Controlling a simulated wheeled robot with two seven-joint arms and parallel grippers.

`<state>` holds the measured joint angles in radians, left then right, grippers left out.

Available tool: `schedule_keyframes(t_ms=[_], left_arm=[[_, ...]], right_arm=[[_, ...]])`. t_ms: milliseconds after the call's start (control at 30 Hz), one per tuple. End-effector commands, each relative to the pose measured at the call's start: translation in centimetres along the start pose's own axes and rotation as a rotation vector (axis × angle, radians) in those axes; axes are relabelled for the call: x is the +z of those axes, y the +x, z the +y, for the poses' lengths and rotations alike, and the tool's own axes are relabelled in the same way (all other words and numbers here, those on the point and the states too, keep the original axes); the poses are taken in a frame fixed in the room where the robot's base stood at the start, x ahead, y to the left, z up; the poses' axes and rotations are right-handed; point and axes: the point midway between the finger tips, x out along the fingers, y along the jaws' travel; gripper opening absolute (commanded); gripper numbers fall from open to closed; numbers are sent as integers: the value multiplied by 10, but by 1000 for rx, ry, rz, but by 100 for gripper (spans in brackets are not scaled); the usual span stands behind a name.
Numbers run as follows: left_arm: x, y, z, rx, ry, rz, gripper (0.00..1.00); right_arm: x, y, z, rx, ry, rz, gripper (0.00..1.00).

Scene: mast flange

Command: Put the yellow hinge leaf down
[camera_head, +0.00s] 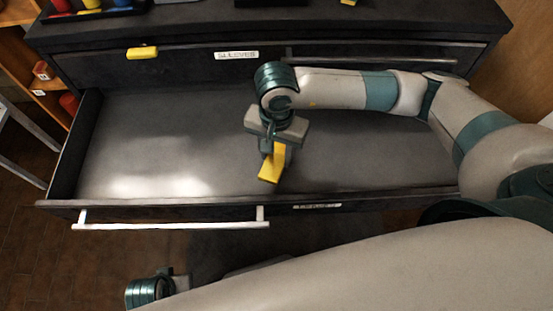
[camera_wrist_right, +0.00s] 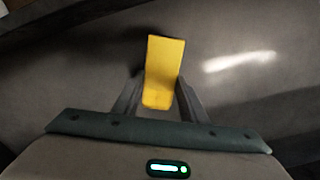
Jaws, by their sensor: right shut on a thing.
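The yellow hinge leaf (camera_head: 272,164) is a flat yellow piece held in my right gripper (camera_head: 277,150), over the grey floor of an open drawer (camera_head: 170,140). In the right wrist view the leaf (camera_wrist_right: 164,72) sits between the two dark fingers of the right gripper (camera_wrist_right: 160,98), which are shut on it, and its far end sticks out beyond them. I cannot tell whether the leaf touches the drawer floor. My left gripper (camera_head: 178,280) shows only in part at the lower left of the head view, outside the drawer; its fingers are not clear.
The open drawer is otherwise empty, with free room left of the right gripper. Its front edge has a white bar handle (camera_head: 170,225) and a label (camera_head: 317,206).

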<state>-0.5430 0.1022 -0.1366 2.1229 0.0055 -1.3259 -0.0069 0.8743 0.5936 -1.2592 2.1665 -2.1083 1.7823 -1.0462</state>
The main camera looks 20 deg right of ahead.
Motion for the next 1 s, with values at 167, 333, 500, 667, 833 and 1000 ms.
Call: schedule_keyframes(t_ms=[167,333,500,667,833,1000], left_arm=[[-2,0,0,0,0,3,30],[-1,4,0,0,0,2,30],[-4,5,-1,0,0,9,30],[-5,5,-1,-1,1,9,30],[-4,4,-1,-1,1,4,30],[-3,-1,0,0,1,5,30]], right_arm=[[0,15,1,2,1,-1,2],[0,33,0,2,0,-1,2],[0,36,0,0,0,0,2],[0,36,0,0,0,0,2],[0,38,0,0,-1,0,2],[0,38,0,0,-1,0,2]])
